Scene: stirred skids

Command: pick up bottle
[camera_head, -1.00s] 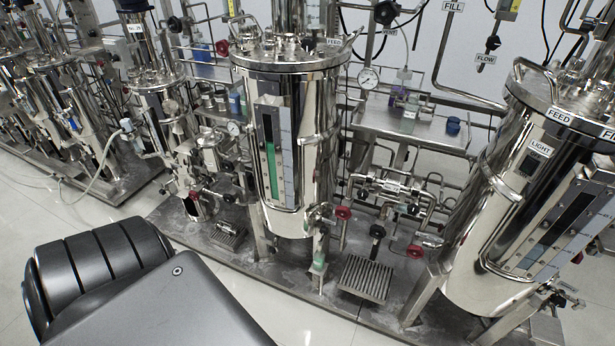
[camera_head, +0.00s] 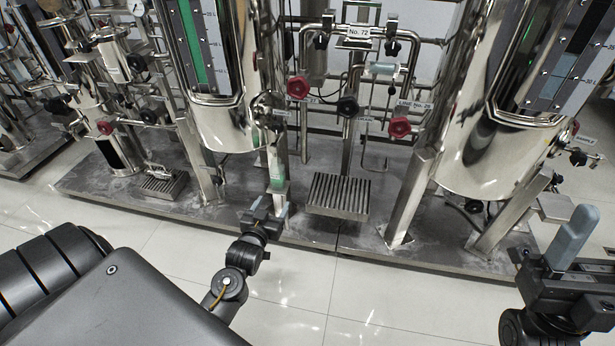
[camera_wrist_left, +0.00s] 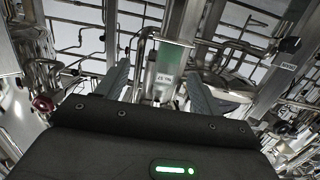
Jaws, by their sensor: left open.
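A clear bottle with a greenish content (camera_head: 276,166) stands upright below the outlet of the middle steel tank. In the left wrist view a greenish see-through body (camera_wrist_left: 169,62), likely the same bottle, shows between and beyond the fingers. My left gripper (camera_head: 266,212) is just in front of and below the bottle in the head view. Its fingers are apart and nothing is held; they also show in the left wrist view (camera_wrist_left: 158,84). My right gripper (camera_head: 572,240) is at the lower right, with one grey finger clear; its opening cannot be made out.
Steel tanks (camera_head: 222,120) with legs, pipes and red valve knobs (camera_head: 298,87) crowd around the bottle. A ribbed step (camera_head: 339,195) lies right of it on the dark skid base (camera_head: 120,196). The light tiled floor (camera_head: 310,290) in front is clear.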

